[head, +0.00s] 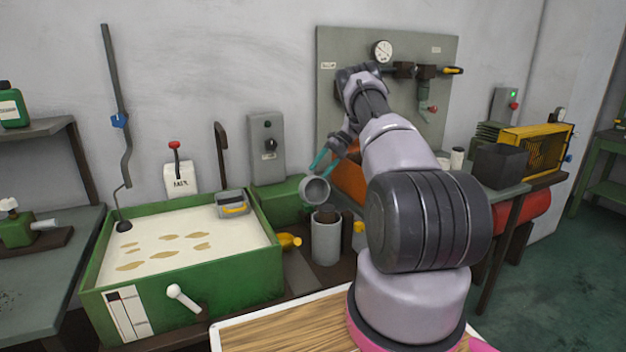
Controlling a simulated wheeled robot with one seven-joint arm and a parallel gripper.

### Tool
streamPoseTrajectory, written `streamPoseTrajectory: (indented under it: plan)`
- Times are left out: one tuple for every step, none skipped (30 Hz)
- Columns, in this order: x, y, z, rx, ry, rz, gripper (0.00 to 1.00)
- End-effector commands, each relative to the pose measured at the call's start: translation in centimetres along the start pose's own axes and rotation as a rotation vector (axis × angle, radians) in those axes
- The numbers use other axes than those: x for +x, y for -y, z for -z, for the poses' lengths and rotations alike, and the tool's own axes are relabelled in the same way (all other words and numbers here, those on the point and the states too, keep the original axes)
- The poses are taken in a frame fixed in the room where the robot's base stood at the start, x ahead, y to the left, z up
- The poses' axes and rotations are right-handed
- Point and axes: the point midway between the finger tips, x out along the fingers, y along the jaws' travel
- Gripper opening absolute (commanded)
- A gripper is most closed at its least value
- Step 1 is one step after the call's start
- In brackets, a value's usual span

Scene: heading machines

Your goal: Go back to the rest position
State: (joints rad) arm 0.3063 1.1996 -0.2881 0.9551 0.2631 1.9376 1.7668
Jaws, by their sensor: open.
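My gripper (326,164) is in the head view, right of the green tank, with its teal fingers pointing down and to the left. It is open. A grey round cup-like thing (314,190) with its mouth toward me is just below the fingertips; I cannot tell whether they touch it. My arm reaches up from the lower right and bends down to the gripper. It hides part of the panel and bench behind it.
A green tank (195,318) of pale liquid stands on the left. A grey cylinder (326,240) stands below the gripper. Behind are a gauge panel (345,50) and a grey switch box (267,165). A dark bin (499,165) and a yellow-framed unit (540,135) stand on the right.

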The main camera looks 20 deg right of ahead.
Motion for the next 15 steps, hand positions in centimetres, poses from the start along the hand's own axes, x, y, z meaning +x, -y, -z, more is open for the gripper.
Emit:
streamPoseTrajectory:
  plan:
    - [-0.41, 0.05, -0.01, -0.001, 0.001, 0.001, 0.66]
    - [-0.58, 0.06, 0.01, 0.000, 0.000, 0.001, 0.66]
    - [-0.73, 0.05, 0.03, 0.000, 0.000, 0.001, 0.66]
    - [-0.80, 0.05, 0.04, 0.001, 0.000, 0.001, 0.66]
    - [-0.84, 0.05, 0.04, 0.001, 0.000, 0.000, 0.66]
    - [-0.86, 0.04, 0.04, 0.001, -0.001, 0.000, 0.66]
    - [-0.86, 0.04, 0.04, 0.001, -0.001, 0.000, 0.66]
    - [-0.85, 0.04, 0.04, 0.001, -0.001, 0.000, 0.66]
    - [-0.84, 0.04, 0.04, 0.001, -0.001, 0.000, 0.66]
    - [-0.84, 0.04, 0.04, 0.000, -0.001, 0.001, 0.66]
    - [-0.84, 0.03, 0.04, 0.000, 0.000, 0.001, 0.66]
    - [-0.83, 0.03, 0.03, 0.000, 0.000, 0.001, 0.66]
    - [-0.83, 0.03, 0.03, 0.000, 0.000, 0.001, 0.66]
    - [-0.83, 0.03, 0.03, 0.000, 0.000, 0.001, 0.66]
    - [-0.82, 0.03, 0.03, 0.000, 0.000, 0.001, 0.66]
